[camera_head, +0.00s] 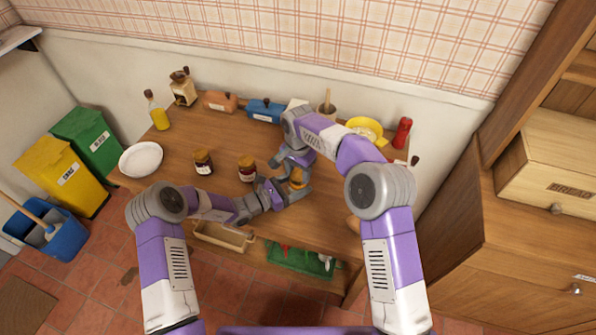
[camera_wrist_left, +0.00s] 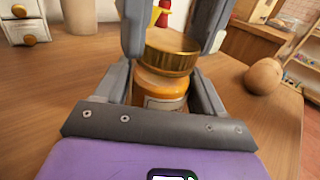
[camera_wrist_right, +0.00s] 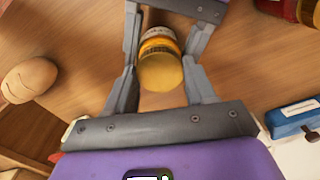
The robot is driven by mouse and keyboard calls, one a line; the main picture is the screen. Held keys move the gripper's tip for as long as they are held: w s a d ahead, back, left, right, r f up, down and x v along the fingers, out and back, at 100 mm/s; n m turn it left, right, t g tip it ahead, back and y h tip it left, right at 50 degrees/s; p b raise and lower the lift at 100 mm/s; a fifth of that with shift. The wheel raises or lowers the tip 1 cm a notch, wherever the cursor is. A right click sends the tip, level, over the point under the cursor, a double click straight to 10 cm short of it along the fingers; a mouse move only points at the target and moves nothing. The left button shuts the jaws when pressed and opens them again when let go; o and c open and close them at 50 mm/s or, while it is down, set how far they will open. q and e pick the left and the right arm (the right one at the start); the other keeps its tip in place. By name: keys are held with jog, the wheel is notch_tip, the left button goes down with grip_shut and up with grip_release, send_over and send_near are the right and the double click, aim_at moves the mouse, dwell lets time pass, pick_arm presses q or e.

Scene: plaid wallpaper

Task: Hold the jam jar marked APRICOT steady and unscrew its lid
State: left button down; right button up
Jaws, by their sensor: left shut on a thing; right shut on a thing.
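The apricot jar (camera_wrist_left: 163,85) has orange contents, a pale label and a gold lid (camera_wrist_left: 170,58). It stands upright between my two grippers at the right part of the table; its label text is not readable. My left gripper (camera_head: 288,189) is shut on the jar's body from the side. My right gripper (camera_head: 299,172) comes from above and is shut on the lid, as the right wrist view shows with the lid (camera_wrist_right: 160,72) between its fingers. The lid sits at the jar's top; I cannot tell how loose it is.
Two dark jam jars (camera_head: 203,162) (camera_head: 247,169) stand left on the wooden table (camera_head: 175,180). A bread roll (camera_wrist_right: 30,80) lies nearby.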

jog(key=n, duration=0.5)
jog(key=shift+n, duration=0.4)
jog(key=n, duration=0.3)
jog(key=shift+n, duration=0.3)
jog(key=n, duration=0.3)
jog(key=shift+n, duration=0.4)
jog(key=n, duration=0.3)
jog(key=shift+r+n, duration=0.1)
jog(key=shift+n, duration=0.3)
jog(key=n, duration=0.5)
jog(key=shift+n, duration=0.4)
jog(key=n, duration=0.3)
jog(key=shift+n, duration=0.3)
jog(key=n, duration=0.3)
jog(key=shift+n, duration=0.4)
jog(key=n, duration=0.4)
jog(key=shift+n, duration=0.3)
